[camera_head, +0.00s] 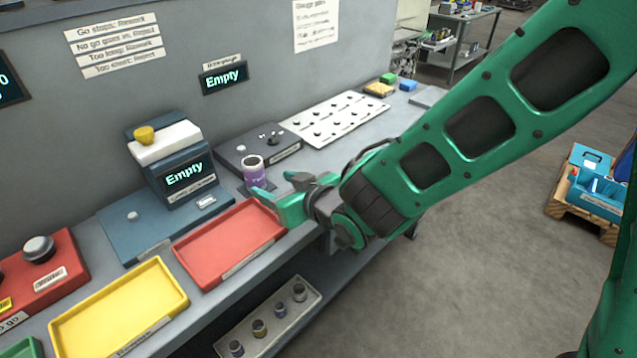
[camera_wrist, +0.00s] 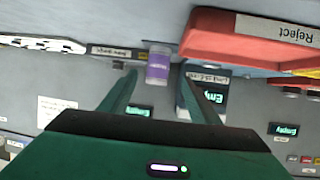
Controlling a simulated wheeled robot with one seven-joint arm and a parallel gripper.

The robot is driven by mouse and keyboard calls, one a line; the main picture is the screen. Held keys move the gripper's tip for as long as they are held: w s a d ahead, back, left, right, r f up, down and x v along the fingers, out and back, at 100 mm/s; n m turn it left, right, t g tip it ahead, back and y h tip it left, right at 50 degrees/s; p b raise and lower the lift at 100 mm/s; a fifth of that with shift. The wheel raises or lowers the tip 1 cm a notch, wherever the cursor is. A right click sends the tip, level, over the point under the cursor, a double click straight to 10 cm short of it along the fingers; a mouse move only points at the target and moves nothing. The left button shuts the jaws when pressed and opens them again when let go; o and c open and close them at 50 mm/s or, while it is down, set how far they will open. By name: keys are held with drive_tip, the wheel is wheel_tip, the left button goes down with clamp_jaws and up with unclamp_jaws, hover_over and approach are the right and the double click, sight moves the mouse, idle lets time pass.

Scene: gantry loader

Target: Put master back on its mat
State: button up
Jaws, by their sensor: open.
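The master appears to be the short cylinder with a purple label and grey top (camera_head: 253,166), upright on the bench beside the dark gauge block. It also shows in the wrist view (camera_wrist: 158,65), centred between and just beyond my fingertips; its label is too blurred to read. My gripper (camera_head: 273,186) is open and empty, low over the bench, close to the cylinder on its right; I cannot tell whether a finger touches it. The fingers also show in the wrist view (camera_wrist: 158,76). I cannot make out the mat.
A red tray (camera_head: 186,247) and a yellow tray (camera_head: 65,323) line the front edge. A blue gauge station (camera_head: 115,225) reading Empty stands behind the red tray. A dark block with knobs (camera_head: 229,150) and a white plate (camera_head: 343,101) lie farther along. Several small cylinders sit on a lower-shelf tray (camera_head: 233,344).

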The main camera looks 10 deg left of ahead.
drive_tip(key=w+d, duration=0.1)
drive_tip(key=d, duration=0.1)
drive_tip(key=w+d+m+h, duration=0.1)
drive_tip(key=d, duration=0.1)
drive_tip(key=w+d+h, duration=0.1)
drive_tip(key=w+d, duration=0.1)
drive_tip(key=shift+d+t, duration=0.2)
drive_tip(key=shift+t, duration=0.1)
drive_tip(key=w+d+m+g+h, duration=0.2)
drive_tip(key=d+m+h, duration=0.45)
drive_tip(key=d, duration=2.15)
drive_tip(key=s+d+m+g+h, duration=0.25)
drive_tip(key=s+d, duration=0.35)
drive_tip(key=d, duration=0.6)
drive_tip(key=s+d+r+m+g, duration=0.1)
drive_tip(key=s+d+m+g, duration=0.1)
drive_tip(key=s, duration=0.9)
drive_tip(key=s+d+r+m+g+y, duration=0.1)
drive_tip(key=s+d+r+m+g, duration=0.1)
drive_tip(key=s+d, duration=0.5)
drive_tip(key=s+m+g, duration=0.1)
drive_tip(key=s, duration=0.3)
drive_tip(key=shift+d+m, duration=0.25)
drive_tip(key=shift+m, duration=0.15)
